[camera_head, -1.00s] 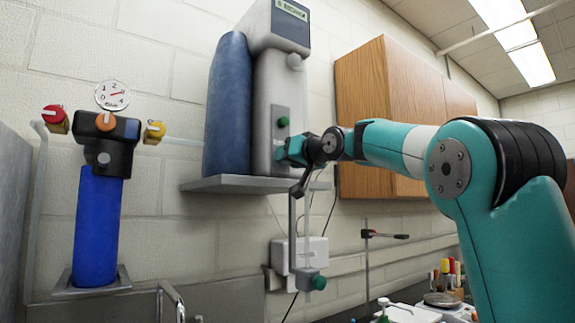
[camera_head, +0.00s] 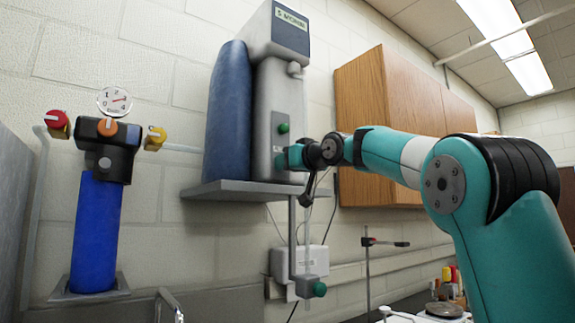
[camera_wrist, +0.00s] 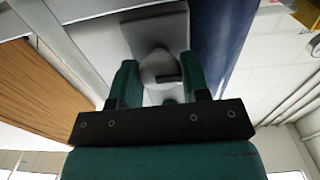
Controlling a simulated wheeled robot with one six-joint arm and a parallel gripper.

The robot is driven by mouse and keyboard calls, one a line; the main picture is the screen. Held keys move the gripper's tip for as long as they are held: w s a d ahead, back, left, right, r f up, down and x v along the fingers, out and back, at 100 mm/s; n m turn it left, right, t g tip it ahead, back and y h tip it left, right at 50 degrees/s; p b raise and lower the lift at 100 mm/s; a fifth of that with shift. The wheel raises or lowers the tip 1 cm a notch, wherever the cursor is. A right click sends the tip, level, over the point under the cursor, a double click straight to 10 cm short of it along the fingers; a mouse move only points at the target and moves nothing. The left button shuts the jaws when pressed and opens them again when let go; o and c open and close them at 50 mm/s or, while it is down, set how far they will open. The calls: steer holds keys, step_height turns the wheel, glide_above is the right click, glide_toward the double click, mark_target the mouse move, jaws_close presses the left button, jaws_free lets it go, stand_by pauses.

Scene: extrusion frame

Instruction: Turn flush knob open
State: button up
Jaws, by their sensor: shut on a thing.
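The flush knob (camera_wrist: 160,72) is a pale grey, rounded knob with a dark mark on it. It sits on the front of the grey-white dispenser (camera_head: 277,95), below a green button (camera_head: 283,128). My gripper (camera_head: 283,160) reaches in from the right in the head view. In the wrist view its two green fingers (camera_wrist: 160,80) stand on either side of the knob and are shut on it. In the head view the gripper hides the knob.
A blue tank (camera_head: 228,110) stands left of the dispenser on a grey shelf (camera_head: 250,190). A wooden cabinet (camera_head: 385,110) hangs to the right. A blue filter (camera_head: 97,232) with red, orange and yellow knobs is at the left. A rod with a green knob (camera_head: 319,289) hangs below the shelf.

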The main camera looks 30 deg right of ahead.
steer(key=o, duration=0.9)
steer(key=s+b, duration=0.5)
steer(key=s, duration=1.2)
steer(key=shift+s+d, duration=0.2)
steer(key=shift+d, duration=0.1)
steer(key=a+f+n+g+y, duration=0.1)
steer(key=a+f+g+y, duration=0.15)
steer(key=a+f, duration=0.5)
steer(key=w+a+f+g+y, duration=0.1)
steer(key=a+f+g, duration=0.35)
steer(key=f, duration=0.65)
steer(key=a+f+n+g+y, duration=0.1)
steer(key=a+f+g, duration=0.1)
steer(key=a+f, duration=0.6)
steer(key=s+a+f+n+g, duration=0.2)
steer(key=s+a+f+g, duration=0.1)
steer(key=s+f, duration=0.7)
steer(key=s+a+f+n+g, duration=0.2)
steer(key=s+a+f+g, duration=0.2)
steer(key=s+f, duration=0.5)
step_height(320, 180, down, 2)
steer(key=shift+s+a+f+g+h, duration=0.15)
steer(key=shift+s+g+h, duration=0.25)
steer(key=shift+g, duration=0.6)
